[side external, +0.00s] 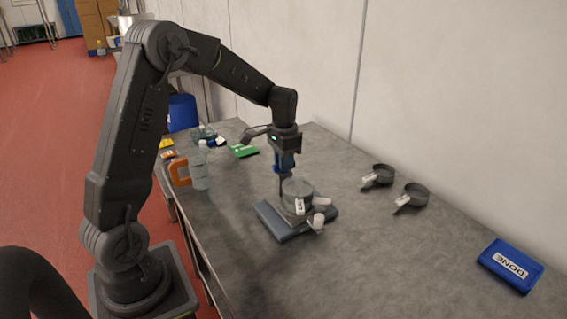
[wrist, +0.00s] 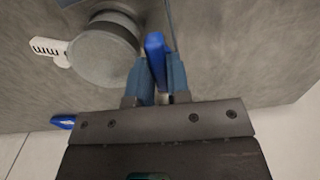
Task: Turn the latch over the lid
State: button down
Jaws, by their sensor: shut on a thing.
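A round grey lidded vessel (side external: 297,188) stands on a dark blue-grey base (side external: 270,222). Its flat round top also shows in the wrist view (wrist: 103,52). A white slotted piece (wrist: 48,47) sticks out from its side; white parts (side external: 318,219) also show at its lower right in the side external view. I cannot tell which part is the latch. My gripper (side external: 283,172) is upright just behind the vessel. In the wrist view my gripper (wrist: 160,72) is shut on a bright blue piece (wrist: 155,45) beside the round top. The far end of that piece is unclear.
Two grey cups with handles (side external: 378,175) (side external: 411,194) stand to the right, and a blue DONE tray (side external: 510,265) lies at the far right. A clear jug with an orange handle (side external: 199,170) and a green item (side external: 242,150) are at the left. The table between vessel and tray is clear.

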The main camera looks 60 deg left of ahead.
jog(key=m, duration=0.8)
jog(key=shift+m, duration=0.4)
jog(key=m, duration=0.4)
jog(key=shift+m, duration=2.3)
jog(key=c, duration=0.9)
grip_release()
jog(key=shift+r, duration=0.15)
jog(key=shift+r, duration=2.4)
